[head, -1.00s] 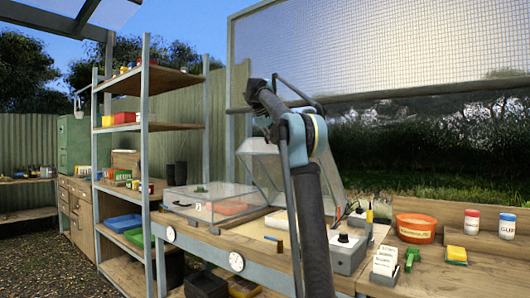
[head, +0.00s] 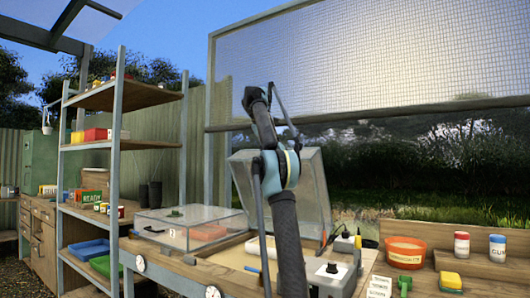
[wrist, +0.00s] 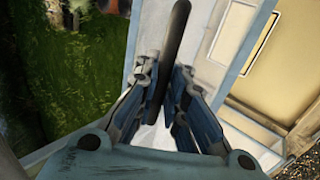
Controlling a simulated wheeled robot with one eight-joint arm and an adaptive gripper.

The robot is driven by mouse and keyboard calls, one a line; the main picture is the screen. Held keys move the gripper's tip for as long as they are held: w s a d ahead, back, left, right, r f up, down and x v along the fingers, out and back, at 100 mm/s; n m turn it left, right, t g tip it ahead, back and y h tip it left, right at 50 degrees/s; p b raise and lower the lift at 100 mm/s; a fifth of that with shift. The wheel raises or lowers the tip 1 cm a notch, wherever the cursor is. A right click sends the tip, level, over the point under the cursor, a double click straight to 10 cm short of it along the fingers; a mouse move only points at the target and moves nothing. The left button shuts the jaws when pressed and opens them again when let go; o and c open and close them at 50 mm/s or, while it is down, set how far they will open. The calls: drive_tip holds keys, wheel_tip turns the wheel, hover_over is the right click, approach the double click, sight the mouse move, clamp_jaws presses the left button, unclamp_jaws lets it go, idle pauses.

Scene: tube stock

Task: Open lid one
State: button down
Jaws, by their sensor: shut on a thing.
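Lid one (head: 310,185) is a clear panel with a pale frame, standing tilted up over an open wooden-floored bed in the head view, partly behind my arm. In the wrist view, my gripper (wrist: 163,92) is shut on a long dark handle (wrist: 178,35), which runs up between the fingers. A pale panel with a grey frame (wrist: 247,50) lies just beyond it; it appears to be the lid. In the head view the fingers are hidden.
Further right are an orange tub (head: 405,252), two jars and a yellow block (head: 450,281). A tall shelf (head: 120,145) stands left. Grass (wrist: 50,75) lies beyond the bench.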

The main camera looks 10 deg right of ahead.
drive_tip(key=c, duration=1.7)
unclamp_jaws()
drive_tip(key=shift+o, duration=0.2)
drive_tip(key=shift+s+a+r, duration=0.1)
drive_tip(key=shift+a+r, duration=0.05)
drive_tip(key=shift+a, duration=0.05)
drive_tip(key=shift+s+a+r, duration=0.2)
drive_tip(key=shift+s+r, duration=0.05)
drive_tip(key=shift+r, duration=0.1)
drive_tip(key=s+a, duration=0.8)
drive_tip(key=shift+s, duration=0.35)
